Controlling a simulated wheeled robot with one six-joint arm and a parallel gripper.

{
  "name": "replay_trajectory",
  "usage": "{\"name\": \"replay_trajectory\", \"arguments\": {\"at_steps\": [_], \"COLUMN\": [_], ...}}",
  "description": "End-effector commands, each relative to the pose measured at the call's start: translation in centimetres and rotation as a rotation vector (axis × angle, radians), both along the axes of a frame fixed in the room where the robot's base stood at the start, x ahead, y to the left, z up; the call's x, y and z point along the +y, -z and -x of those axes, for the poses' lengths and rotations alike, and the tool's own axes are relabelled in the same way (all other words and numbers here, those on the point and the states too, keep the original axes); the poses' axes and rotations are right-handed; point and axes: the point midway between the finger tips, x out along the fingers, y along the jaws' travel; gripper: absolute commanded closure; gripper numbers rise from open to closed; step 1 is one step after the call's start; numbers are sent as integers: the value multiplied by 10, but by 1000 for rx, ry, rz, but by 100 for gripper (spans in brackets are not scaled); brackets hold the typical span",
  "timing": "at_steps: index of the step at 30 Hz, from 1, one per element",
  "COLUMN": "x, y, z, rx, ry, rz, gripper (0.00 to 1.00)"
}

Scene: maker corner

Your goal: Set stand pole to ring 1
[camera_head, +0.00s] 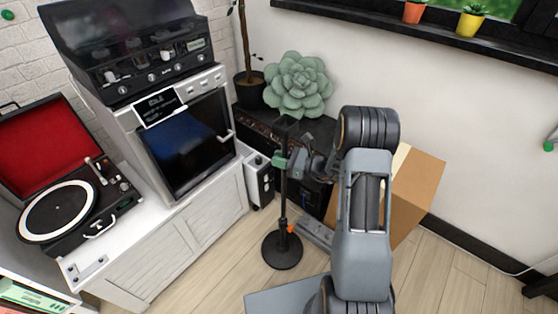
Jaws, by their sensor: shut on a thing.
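The stand has a dark pole (284,195) that rises upright from a round black base (283,251) on the wooden floor. A green collar (280,162) sits on the upper part of the pole. A small orange part (291,228) shows low on the pole. My gripper (290,160) is at the upper pole, beside the green collar, and is shut on the pole. The exact contact is small and dark. I cannot make out ring markings or numbers on the pole.
A white cabinet (160,233) with an oven (186,143) and a record player (68,207) stands left. Behind the stand are a dark unit (318,130) and a succulent (298,84). A cardboard box (416,190) is right, partly behind my arm. Floor is clear at front right.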

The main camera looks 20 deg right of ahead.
Motion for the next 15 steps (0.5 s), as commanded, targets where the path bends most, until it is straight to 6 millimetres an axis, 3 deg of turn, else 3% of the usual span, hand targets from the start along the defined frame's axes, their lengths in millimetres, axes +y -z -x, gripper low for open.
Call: {"name": "replay_trajectory", "arguments": {"at_steps": [2, 3, 9, 11, 15], "x": [0, 0, 0, 0, 0], "y": [0, 0, 1, 1, 1], "z": [0, 0, 0, 0, 0], "rx": [-3, -3, -1, -1, -1], "ry": [0, 0, 0, 0, 0], "rz": [-2, -2, 0, 0, 1], "gripper": [100, 79, 60, 54, 54]}}
